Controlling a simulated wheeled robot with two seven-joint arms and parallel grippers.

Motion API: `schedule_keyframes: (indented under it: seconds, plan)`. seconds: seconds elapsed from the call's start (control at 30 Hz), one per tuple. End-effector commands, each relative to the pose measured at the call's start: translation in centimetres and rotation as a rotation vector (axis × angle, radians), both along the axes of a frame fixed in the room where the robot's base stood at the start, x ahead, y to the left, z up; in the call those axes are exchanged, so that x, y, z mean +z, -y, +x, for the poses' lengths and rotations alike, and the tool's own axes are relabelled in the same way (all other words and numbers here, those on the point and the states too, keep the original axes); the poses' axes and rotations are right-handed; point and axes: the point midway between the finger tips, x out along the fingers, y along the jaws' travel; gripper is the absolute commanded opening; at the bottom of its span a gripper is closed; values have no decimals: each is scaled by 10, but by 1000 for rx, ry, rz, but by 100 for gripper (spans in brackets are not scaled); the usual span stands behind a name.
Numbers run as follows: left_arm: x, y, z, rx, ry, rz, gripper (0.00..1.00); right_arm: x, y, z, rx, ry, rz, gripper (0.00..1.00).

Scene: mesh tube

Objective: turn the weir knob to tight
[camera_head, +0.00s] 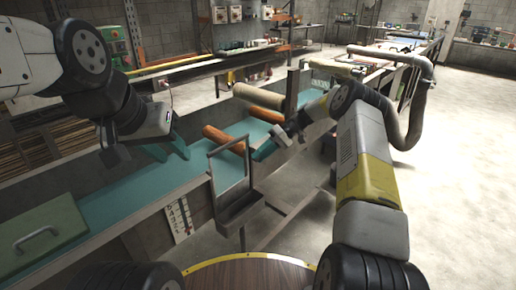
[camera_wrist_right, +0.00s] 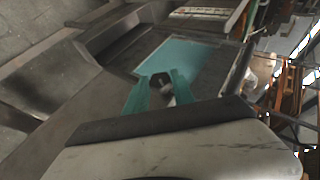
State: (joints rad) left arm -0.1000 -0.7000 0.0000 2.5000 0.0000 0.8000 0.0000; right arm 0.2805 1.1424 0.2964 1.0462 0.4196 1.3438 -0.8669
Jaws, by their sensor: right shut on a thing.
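The weir knob (camera_wrist_right: 165,79) shows in the right wrist view as a small dark piece between the teal fingertips of my right gripper (camera_wrist_right: 161,90). My right gripper (camera_head: 265,150) is shut on it. In the head view this gripper is beside the upright dark metal frame (camera_head: 211,178) at the trough, and the knob cannot be made out there. My left gripper (camera_head: 170,149) is open and empty above the teal trough, left of the frame. Any tightness mark on the knob is too small to read.
The teal trough (camera_head: 125,205) runs from front left to back right. Orange rollers (camera_head: 222,138) and a beige roller (camera_head: 258,96) lie across it. A green lid with a handle (camera_head: 40,238) is at the front left. A marked white plate (camera_head: 179,220) hangs on the trough's side. Floor at right is clear.

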Motion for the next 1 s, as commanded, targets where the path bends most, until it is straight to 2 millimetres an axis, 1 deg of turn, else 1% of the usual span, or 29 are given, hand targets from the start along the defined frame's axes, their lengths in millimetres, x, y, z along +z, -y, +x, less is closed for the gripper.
schedule_keyframes:
  seconds: [0.57,0.6,0.67,0.7,1.0]
  plan:
    - [0,0,0,0,0,0,36,0,1,2,-4,-22,24,0]
    - [0,0,0,0,0,0,36,0,1,2,-4,-22,24,38]
    - [0,0,0,0,0,0,36,0,1,1,-3,-23,24,49]
    - [0,0,0,0,0,0,36,0,1,1,-3,-23,24,52]
    - [0,0,0,0,0,0,36,0,2,1,-2,-24,24,52]
